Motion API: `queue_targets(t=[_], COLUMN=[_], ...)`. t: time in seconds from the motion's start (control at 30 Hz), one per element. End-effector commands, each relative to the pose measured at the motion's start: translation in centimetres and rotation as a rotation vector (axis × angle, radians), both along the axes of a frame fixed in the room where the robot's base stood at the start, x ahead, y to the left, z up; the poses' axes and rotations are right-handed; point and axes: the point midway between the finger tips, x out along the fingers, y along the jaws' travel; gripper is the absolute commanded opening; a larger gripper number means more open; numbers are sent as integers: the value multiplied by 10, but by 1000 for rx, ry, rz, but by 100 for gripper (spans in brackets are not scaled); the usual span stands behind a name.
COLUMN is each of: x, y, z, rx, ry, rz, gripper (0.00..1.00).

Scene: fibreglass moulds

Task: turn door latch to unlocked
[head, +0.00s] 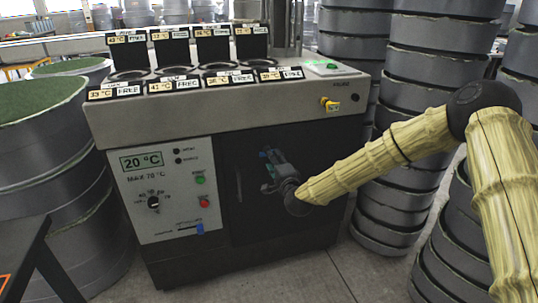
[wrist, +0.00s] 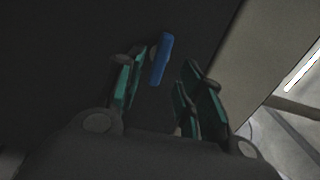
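A blue bar (wrist: 161,58), which looks like the door latch lever, stands slightly tilted against a dark surface in the wrist view. My gripper (wrist: 164,70) has its teal fingers spread, one to the left of the bar and the others to the right. The bar lies between and just beyond the fingertips, with no clear contact. In the head view my gripper (head: 270,164) is in front of the machine's dark door area, right of the vertical door handle (head: 239,183). There the fingers largely hide the latch.
The control panel (head: 165,190) left of the door has a dial, buttons and a blue slider (head: 199,228). A yellow-and-red switch (head: 330,104) is at the upper right. Stacked grey round moulds (head: 425,70) crowd the right, and more (head: 60,150) stand left. Floor (head: 330,270) shows in front.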

Motion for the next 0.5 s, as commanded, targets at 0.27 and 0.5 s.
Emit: queue_targets(t=[0.27, 0.5], x=[40, 56], y=[13, 19], z=[0, -1], rx=[-1, -3], ry=[0, 1], rz=[0, 0], gripper=[38, 38])
